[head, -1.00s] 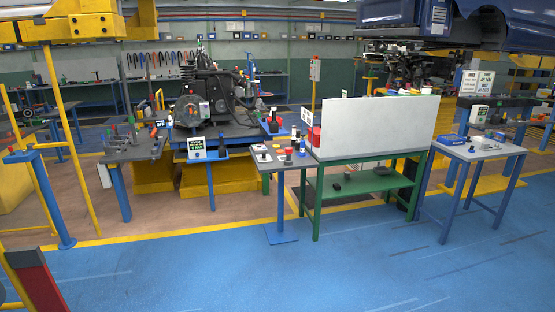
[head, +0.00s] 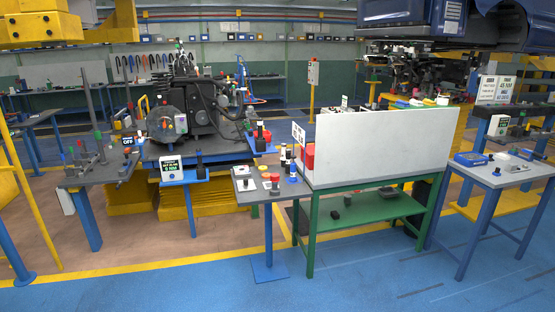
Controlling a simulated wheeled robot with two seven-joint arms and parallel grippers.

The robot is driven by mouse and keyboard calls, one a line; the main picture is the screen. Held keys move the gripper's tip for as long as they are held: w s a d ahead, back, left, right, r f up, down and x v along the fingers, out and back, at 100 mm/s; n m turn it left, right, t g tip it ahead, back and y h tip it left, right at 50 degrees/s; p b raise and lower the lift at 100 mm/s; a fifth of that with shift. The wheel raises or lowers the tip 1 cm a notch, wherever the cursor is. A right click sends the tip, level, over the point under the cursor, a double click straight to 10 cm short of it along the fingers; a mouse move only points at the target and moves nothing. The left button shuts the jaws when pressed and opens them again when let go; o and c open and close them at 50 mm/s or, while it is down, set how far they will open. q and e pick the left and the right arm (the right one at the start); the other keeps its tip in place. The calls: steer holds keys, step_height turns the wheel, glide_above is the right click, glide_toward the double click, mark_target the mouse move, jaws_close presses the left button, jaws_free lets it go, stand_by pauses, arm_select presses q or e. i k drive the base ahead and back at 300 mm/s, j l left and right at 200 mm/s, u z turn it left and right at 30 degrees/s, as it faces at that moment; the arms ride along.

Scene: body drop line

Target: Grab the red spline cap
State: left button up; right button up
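A small red cap-like piece (head: 275,178) stands on the small grey-topped stand (head: 246,185) left of the green workbench; it may be the red spline cap, but it is too small to be sure. Beside it on the stand are a white piece with a red top (head: 266,176) and dark pieces (head: 243,171). A white-and-blue bottle (head: 292,171) is at the stand's right. Neither of my grippers is in view.
The green workbench (head: 311,235) with a tall white panel (head: 375,147) stands right of the grey stand. An engine (head: 190,115) is behind on the left. A blue-legged table (head: 505,176) is at right. The blue floor (head: 180,285) in front is clear.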

mark_target(274, 178)
steer(key=i+j, duration=0.1)
steer(key=i, duration=0.45)
steer(key=i+j, duration=0.1)
steer(key=i, duration=0.45)
